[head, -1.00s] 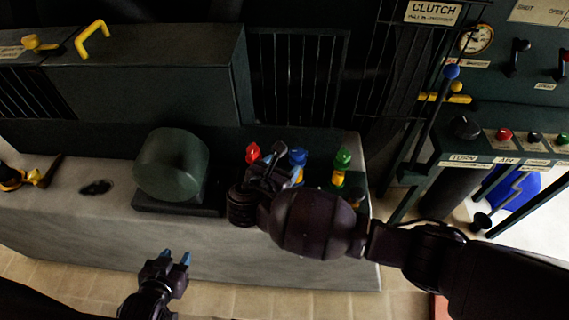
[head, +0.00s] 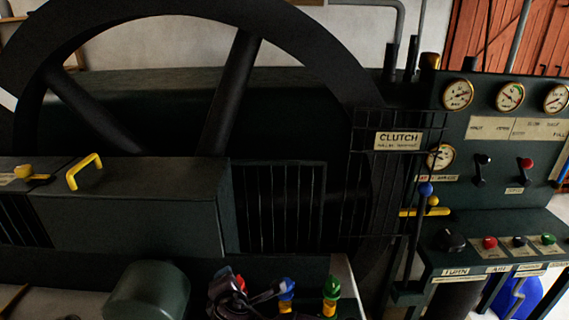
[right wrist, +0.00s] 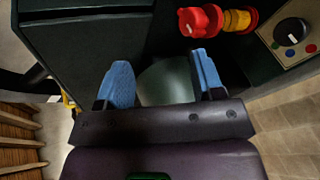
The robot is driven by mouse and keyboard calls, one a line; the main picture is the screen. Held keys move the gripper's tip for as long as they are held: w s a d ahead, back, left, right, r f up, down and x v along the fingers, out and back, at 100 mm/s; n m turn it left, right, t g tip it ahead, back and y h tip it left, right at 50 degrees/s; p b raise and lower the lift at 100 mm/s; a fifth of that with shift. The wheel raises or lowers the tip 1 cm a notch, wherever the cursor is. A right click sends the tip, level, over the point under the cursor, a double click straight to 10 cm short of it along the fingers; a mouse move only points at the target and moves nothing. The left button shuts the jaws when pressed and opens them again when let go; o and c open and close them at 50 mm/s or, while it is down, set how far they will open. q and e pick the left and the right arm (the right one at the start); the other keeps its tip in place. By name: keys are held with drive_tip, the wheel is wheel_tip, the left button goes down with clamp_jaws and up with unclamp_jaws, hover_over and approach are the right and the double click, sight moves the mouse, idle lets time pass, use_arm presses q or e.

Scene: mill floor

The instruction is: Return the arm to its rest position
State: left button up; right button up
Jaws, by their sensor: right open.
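My right gripper (right wrist: 162,80) shows in the right wrist view with its two blue fingertips spread apart and nothing held between them. A dull green rounded block (right wrist: 168,84) lies beyond the gap. In the head view, part of my dark right hand (head: 235,298) shows at the bottom edge, beside the red, blue and green valves; its fingers are hard to make out there. My left gripper is in neither current view.
A red-and-yellow valve (right wrist: 203,20) and a knob panel (right wrist: 292,38) stand near the right fingers. In the head view are a big flywheel (head: 230,90), a green rounded block (head: 148,290), a yellow handle (head: 85,170), the clutch lever (head: 420,225) and a gauge console (head: 500,130).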

drive_tip(key=s+d+f+m+t+y+b, duration=0.1)
drive_tip(key=s+d+f+m, duration=0.15)
drive_tip(key=d+m, duration=1)
drive_tip(key=s+d+f+m+t+b, duration=0.1)
drive_tip(key=s+d+f+m+t, duration=0.15)
drive_tip(key=d+m, duration=0.95)
drive_tip(key=s+d+f+g+h, duration=0.3)
drive_tip(key=s+d+f, duration=0.8)
drive_tip(key=s+d, duration=0.4)
drive_tip(key=shift+s+d+f+n+g+h, duration=0.2)
drive_tip(key=shift+s+n+g+h, duration=0.2)
drive_tip(key=shift+s+g, duration=0.25)
drive_tip(key=shift+s, duration=0.1)
